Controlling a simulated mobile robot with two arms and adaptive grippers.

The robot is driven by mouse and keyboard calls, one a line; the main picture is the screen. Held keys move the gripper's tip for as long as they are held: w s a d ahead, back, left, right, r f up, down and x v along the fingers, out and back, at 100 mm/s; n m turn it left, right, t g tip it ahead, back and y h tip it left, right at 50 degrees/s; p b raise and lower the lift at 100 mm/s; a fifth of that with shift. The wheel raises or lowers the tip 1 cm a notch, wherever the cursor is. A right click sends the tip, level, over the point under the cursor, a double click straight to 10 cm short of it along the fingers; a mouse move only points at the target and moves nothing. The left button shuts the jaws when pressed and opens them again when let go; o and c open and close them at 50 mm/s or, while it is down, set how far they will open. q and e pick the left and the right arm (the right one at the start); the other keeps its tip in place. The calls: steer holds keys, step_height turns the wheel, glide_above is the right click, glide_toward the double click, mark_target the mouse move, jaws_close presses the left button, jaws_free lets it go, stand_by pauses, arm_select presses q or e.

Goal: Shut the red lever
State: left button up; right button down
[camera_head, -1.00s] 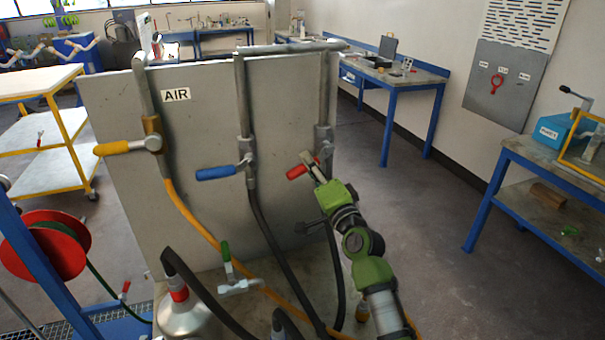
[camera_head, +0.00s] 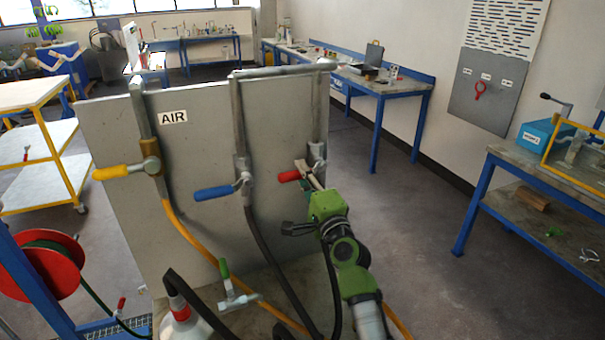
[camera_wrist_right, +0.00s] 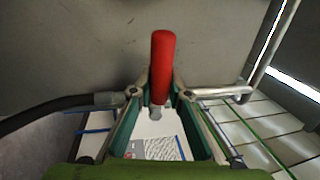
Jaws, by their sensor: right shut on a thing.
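The red lever (camera_head: 289,176) is on the rightmost pipe of the grey panel, its handle pointing left and nearly level. In the right wrist view the red handle (camera_wrist_right: 162,62) stands between the two fingers. My right gripper (camera_head: 307,175) reaches up from below and is shut on the red lever, near its pivot end. The fingers cover part of the lever and valve body in the head view. My left gripper is not in view.
A blue lever (camera_head: 214,193) and a yellow lever (camera_head: 112,172) sit on pipes to the left, on the panel (camera_head: 205,140) marked AIR. A green-handled valve (camera_head: 226,272) and hoses are below. A workbench (camera_head: 530,165) stands at the right, with clear floor between.

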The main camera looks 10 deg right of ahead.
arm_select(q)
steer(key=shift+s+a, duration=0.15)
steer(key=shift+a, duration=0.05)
arm_select(e)
steer(key=shift+r, duration=0.15)
steer(key=c, duration=2)
jaws_free()
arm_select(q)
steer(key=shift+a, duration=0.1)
arm_select(e)
steer(key=shift+o, duration=0.5)
steer(key=v, duration=1.2)
